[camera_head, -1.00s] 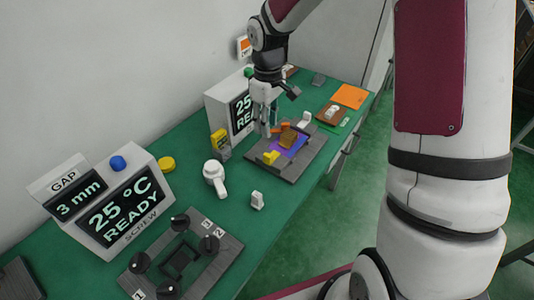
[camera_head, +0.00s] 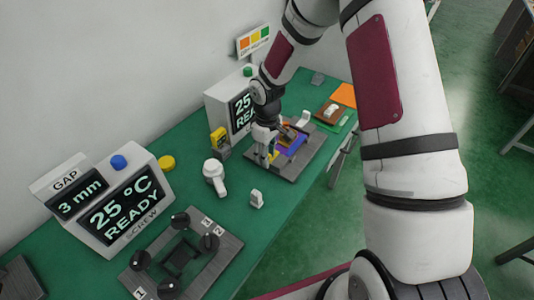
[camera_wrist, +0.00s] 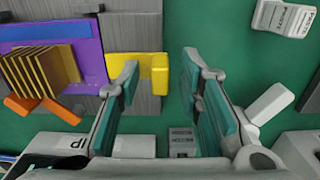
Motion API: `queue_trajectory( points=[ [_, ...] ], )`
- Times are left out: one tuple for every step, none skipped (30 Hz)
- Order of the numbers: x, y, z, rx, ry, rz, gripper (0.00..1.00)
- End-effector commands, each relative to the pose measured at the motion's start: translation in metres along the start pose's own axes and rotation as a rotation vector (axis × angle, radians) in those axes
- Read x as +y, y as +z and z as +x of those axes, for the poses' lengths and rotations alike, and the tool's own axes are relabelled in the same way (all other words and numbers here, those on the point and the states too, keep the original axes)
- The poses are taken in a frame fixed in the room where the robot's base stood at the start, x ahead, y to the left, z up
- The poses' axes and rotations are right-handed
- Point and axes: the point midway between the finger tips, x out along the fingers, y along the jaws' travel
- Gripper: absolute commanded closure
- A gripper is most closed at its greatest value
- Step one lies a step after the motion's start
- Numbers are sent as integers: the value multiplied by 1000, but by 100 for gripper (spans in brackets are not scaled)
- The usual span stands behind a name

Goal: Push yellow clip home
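The yellow clip (camera_wrist: 148,68) shows in the wrist view as an L-shaped block at the right edge of the purple pad (camera_wrist: 88,62), on the grey fixture plate (camera_wrist: 137,32). A brown finned block (camera_wrist: 45,72) sits on the pad. An orange clip (camera_wrist: 62,110) lies at an angle below the finned block. My gripper (camera_wrist: 160,72) is open, with its teal-padded fingers apart. The yellow clip appears at the left fingertip, within the gap in the picture; I cannot tell whether they touch. In the head view my gripper (camera_head: 262,158) is low over the fixture's left side and partly hides the clip.
A display box (camera_head: 222,108) and a small yellow-topped device (camera_head: 218,137) stand behind and left of the fixture. A white handled part (camera_head: 213,174) and a small white block (camera_head: 257,198) are nearer.

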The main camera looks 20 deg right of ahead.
Motion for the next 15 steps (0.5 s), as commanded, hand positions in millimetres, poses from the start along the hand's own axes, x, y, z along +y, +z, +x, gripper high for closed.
queue_trajectory(
  points=[
    [0,0,0,0,0,0,67],
    [0,0,0,0,0,0,67],
    [0,0,0,0,0,0,67],
    [0,0,0,0,0,0,67],
    [0,0,0,0,0,0,67],
    [0,0,0,0,0,0,67],
    [0,0,0,0,0,0,73],
    [0,0,0,0,0,0,80],
    [0,0,0,0,0,0,89],
    [0,0,0,0,0,0,96],
    [0,0,0,0,0,0,100],
    [0,0,0,0,0,0,100],
    [0,0,0,0,0,0,100],
    [0,0,0,0,0,0,100],
    [0,0,0,0,0,0,100]
  ],
)
